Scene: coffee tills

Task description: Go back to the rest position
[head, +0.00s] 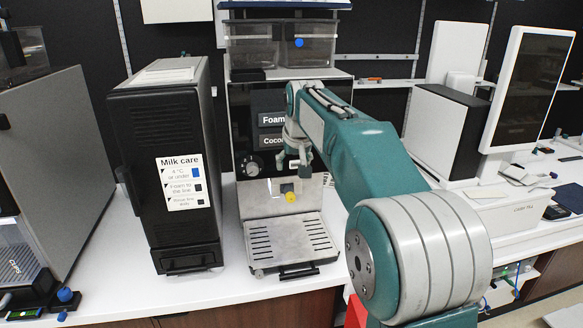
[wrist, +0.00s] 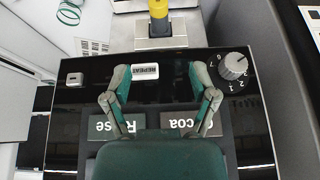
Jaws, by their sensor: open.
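My gripper (head: 297,150) is at the end of my teal arm, in front of the coffee machine's (head: 242,110) dark front panel in the head view. In the wrist view my gripper (wrist: 160,78) shows its two fingers spread apart with nothing between them. Behind the fingers is the black panel, seen upside down, with a round numbered knob (wrist: 232,66), a small white label (wrist: 145,71) between the fingers and grey labels partly hidden by my gripper. Whether the fingertips touch the panel I cannot tell.
A black milk cooler (head: 140,130) stands left of the machine. A till screen (head: 527,90) and a black-sided box (head: 440,135) stand to the right. Some white counter (head: 110,285) is clear at the front left.

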